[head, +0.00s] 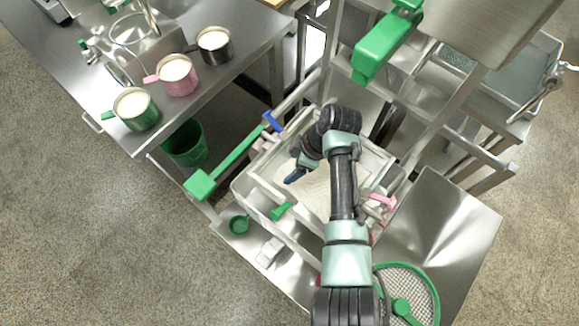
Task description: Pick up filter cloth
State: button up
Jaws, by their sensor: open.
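My gripper (294,176) reaches down into a large pale tub (243,191) from the right, under my bent wrist. It is small and dark here, and I see nothing held in it. Inside the tub lies a flat off-white surface (316,190) that may be the filter cloth; my arm hides part of it. I cannot tell whether the gripper touches it. A small white folded-looking piece (269,251) lies on the steel surface in front of the tub; I cannot tell whether it is cloth.
A green-handled bar (236,157) and a pink-handled piece (382,202) flank the tub. A green cup (239,224) and a green-rimmed mesh sieve (427,291) lie nearby. Three filled mugs stand on the left steel table (236,75). A green bucket (187,147) stands below.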

grip_shut()
dwell(0.6)
notch_tip(320, 180, up, 12)
jog(key=p, duration=1)
jog(key=shift+p, duration=0.35)
notch_tip(320, 180, up, 9)
jog(key=p, duration=0.8)
